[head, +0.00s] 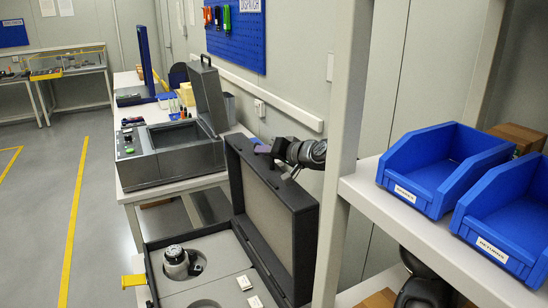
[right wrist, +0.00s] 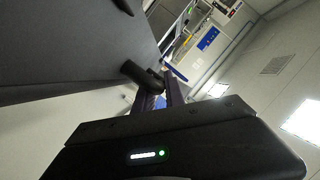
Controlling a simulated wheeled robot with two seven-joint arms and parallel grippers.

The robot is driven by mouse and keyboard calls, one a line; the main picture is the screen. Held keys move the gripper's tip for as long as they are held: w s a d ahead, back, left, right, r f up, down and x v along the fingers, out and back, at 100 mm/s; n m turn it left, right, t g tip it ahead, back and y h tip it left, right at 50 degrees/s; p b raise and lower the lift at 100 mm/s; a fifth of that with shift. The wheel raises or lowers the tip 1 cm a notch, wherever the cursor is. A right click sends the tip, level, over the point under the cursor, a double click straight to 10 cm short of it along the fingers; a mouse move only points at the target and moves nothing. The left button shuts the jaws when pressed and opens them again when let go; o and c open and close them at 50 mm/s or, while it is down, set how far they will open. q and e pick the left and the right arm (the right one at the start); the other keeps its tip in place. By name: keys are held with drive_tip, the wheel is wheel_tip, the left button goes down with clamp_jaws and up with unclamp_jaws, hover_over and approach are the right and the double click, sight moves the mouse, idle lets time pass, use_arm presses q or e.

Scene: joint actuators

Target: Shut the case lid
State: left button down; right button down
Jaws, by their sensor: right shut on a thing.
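The open case (head: 222,250) lies in the lower middle of the head view, with a light grey insert. A grey and black actuator (head: 176,262) sits in one round recess. The dark case lid (head: 275,208) stands up steeply along the right side of the case. My right gripper (head: 264,149) is at the lid's upper far edge. In the right wrist view, its fingers (right wrist: 166,94) close on a dark rounded part beside the lid's grey panel (right wrist: 75,38). My left gripper is out of view.
A shelf (head: 430,225) with blue bins (head: 440,168) and a pale upright post (head: 345,130) stand close on the right. Behind the case is a bench with a grey box (head: 175,158), its own lid raised. The floor at left is clear.

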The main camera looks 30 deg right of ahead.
sight(283, 172)
drive_tip(key=c, duration=1.4)
unclamp_jaws()
drive_tip(key=shift+f, duration=0.1)
drive_tip(key=shift+s+d+b, duration=0.15)
drive_tip(key=shift+s+b, duration=0.25)
drive_tip(key=shift+b, duration=0.25)
drive_tip(key=b+v, duration=0.6)
drive_tip(key=shift+b, duration=0.35)
drive_tip(key=shift+s, duration=0.3)
drive_tip(key=shift+s+r, duration=0.15)
drive_tip(key=shift+r, duration=0.2)
